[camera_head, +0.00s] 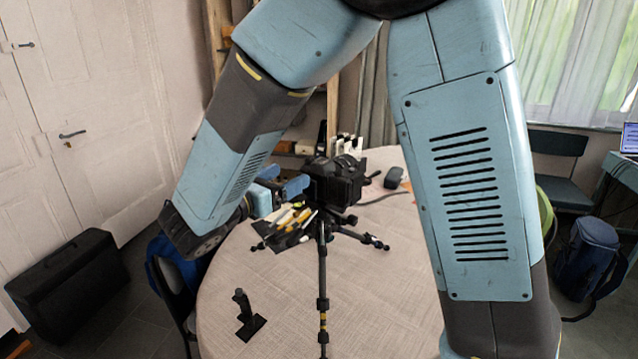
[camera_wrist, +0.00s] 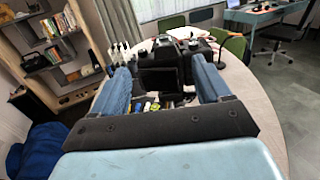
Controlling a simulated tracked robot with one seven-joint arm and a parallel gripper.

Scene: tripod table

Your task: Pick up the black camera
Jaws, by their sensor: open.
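The black camera (camera_head: 346,184) sits on top of a black tripod (camera_head: 322,262) that stands on the round table (camera_head: 270,310). My gripper (camera_head: 302,182) is open, with its blue fingers at the left side of the camera in the head view. In the wrist view, the camera (camera_wrist: 172,58) appears between the two fingertips of my gripper (camera_wrist: 160,66), with its dark back face toward me. I cannot tell whether the fingers touch it. The far side of the camera is hidden.
Pens and markers (camera_head: 292,220) lie on a dark holder beside the tripod. A small black stand (camera_head: 246,316) is on the table's front left, and a dark mouse-like object (camera_head: 394,177) lies behind the camera. The front of the table is mostly clear.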

